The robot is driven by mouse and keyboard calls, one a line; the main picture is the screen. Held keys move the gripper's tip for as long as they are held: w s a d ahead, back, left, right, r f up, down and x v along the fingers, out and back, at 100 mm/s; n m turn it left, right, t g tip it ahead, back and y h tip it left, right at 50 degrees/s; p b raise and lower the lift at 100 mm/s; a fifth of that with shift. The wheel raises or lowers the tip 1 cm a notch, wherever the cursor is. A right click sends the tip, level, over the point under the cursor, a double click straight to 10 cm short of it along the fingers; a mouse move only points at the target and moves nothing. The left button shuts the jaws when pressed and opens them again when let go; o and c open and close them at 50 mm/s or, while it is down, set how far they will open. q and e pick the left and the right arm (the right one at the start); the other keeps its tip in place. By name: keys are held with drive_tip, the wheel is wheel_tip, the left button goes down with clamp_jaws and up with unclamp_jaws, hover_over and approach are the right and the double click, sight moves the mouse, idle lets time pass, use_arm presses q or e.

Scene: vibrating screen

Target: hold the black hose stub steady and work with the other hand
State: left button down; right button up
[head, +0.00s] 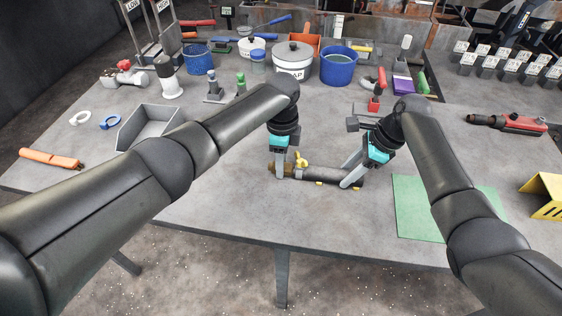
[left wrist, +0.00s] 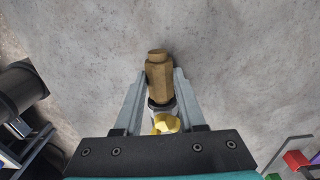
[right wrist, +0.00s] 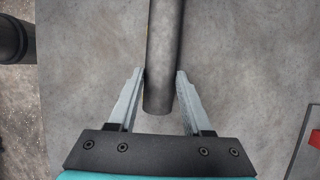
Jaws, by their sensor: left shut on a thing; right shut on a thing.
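The black hose stub (head: 325,175) lies level near the front middle of the table, and its dark end (right wrist: 160,85) shows in the right wrist view. My right gripper (head: 351,182) is shut on the stub near its right end. At the stub's left end is a brass fitting (left wrist: 159,78) with a yellow handle (head: 301,160). My left gripper (head: 281,174) is shut on the brass fitting, one finger on each side. In the left wrist view the yellow handle (left wrist: 165,124) shows close to the palm. Whether the stub touches the table is unclear.
A green mat (head: 415,210) lies right of the stub, with a yellow bracket (head: 545,195) beyond it. A grey open bin (head: 150,125) stands left. Buckets, including a blue one (head: 338,68), and tools fill the back.

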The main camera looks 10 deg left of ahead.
use_arm(q)
drive_tip(key=shift+d, duration=0.5)
use_arm(e)
drive_tip(key=shift+a, duration=0.1)
idle(0.3)
use_arm(q)
drive_tip(key=c, duration=0.8)
unclamp_jaws()
drive_tip(key=shift+d, duration=0.1)
drive_tip(key=o, duration=0.4)
drive_tip(key=shift+a, duration=0.2)
wheel_tip(320, 180, up, 12)
use_arm(e)
drive_tip(key=o, duration=1)
